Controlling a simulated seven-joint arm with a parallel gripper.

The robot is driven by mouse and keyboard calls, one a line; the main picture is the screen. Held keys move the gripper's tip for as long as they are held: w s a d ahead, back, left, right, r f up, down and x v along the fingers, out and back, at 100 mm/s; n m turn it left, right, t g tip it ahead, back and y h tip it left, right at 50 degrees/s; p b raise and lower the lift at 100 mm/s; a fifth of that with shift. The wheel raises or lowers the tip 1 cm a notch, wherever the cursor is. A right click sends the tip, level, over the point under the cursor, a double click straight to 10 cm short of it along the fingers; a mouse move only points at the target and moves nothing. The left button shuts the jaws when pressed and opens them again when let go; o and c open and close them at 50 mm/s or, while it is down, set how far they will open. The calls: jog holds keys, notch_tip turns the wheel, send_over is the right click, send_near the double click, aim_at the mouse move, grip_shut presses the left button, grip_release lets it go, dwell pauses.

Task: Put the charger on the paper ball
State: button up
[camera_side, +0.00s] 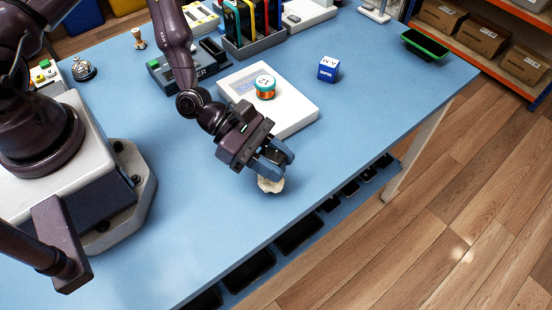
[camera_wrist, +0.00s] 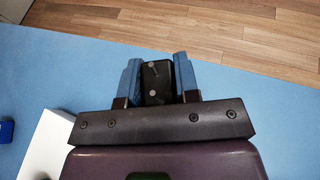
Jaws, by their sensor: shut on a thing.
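My gripper (camera_side: 272,160) is shut on the charger, a black block with two small metal prongs that shows between the blue fingers in the wrist view (camera_wrist: 157,82). In the side view the fingers mostly hide the charger. The cream, crumpled paper ball (camera_side: 270,186) is on the blue table, directly below the fingertips in the side view. I cannot tell whether the charger touches it. The paper ball is hidden in the wrist view.
A white scale (camera_side: 298,122) bearing a teal and copper spool (camera_side: 265,88) lies behind my gripper. A blue cube (camera_side: 328,71) sits beyond it. The table's front edge (camera_side: 330,190) is close. A green-rimmed black tray (camera_side: 425,45) is far right.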

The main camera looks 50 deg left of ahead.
jog(key=shift+f, duration=0.2)
jog(key=o, duration=0.9)
jog(key=shift+r, duration=0.1)
